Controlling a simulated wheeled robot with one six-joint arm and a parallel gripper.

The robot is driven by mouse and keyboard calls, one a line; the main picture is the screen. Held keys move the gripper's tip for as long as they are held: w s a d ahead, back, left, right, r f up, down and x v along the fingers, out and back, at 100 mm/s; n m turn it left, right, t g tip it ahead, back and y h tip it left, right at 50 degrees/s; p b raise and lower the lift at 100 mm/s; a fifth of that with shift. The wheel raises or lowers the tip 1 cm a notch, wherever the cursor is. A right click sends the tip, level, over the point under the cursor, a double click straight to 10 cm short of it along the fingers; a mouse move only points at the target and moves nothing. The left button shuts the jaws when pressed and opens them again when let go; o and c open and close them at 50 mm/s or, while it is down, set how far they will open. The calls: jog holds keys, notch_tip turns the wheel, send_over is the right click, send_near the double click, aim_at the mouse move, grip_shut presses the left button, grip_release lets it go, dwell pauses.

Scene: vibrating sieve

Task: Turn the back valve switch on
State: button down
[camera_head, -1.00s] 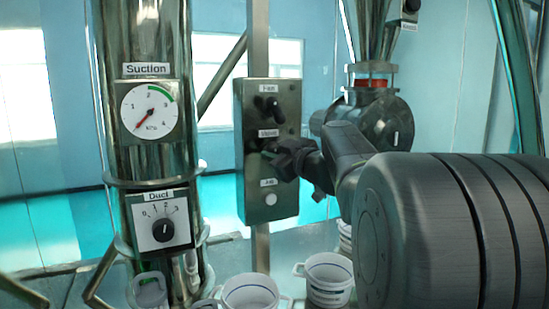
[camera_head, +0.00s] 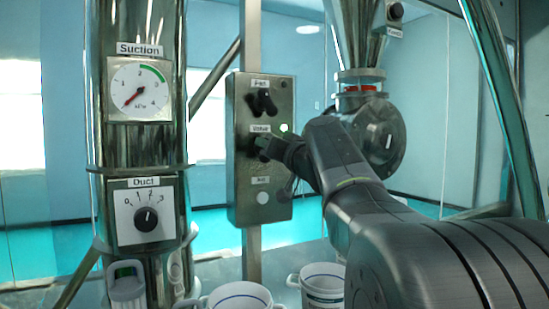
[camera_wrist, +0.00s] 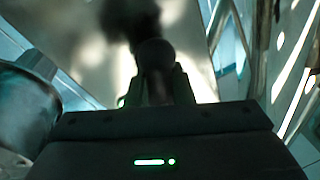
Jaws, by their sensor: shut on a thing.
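A steel control box (camera_head: 239,202) on a post carries a labelled dark switch at the top, a middle switch labelled "Valve" (camera_head: 259,145) and a pale round button (camera_head: 263,197) below. My gripper (camera_head: 266,149) is at the middle switch, shut on its dark handle and covering much of it. In the wrist view, the dark rounded handle (camera_wrist: 156,54) stands between my fingers, blurred, against the shiny box face. The exact angle of the middle switch is hidden. A small pale-green bright spot shows just right of its label.
The top switch (camera_head: 262,103) is close above my gripper. A steel column with a suction gauge (camera_head: 139,89) and a duct dial (camera_head: 146,217) stands left. A hopper and round housing (camera_head: 381,137) stand right, behind my arm. White tubs (camera_head: 322,276) are below.

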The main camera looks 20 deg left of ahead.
jog(key=shift+f+m+t+b, duration=0.1)
jog(key=shift+m+t+b, duration=0.3)
jog(key=shift+m, duration=0.8)
jog(key=c, duration=1.3)
grip_release()
jog(key=shift+d, duration=0.1)
jog(key=b+v, duration=0.4)
jog(key=v, duration=0.9)
jog(key=shift+s+d, duration=0.25)
jog(key=shift+d, duration=0.1)
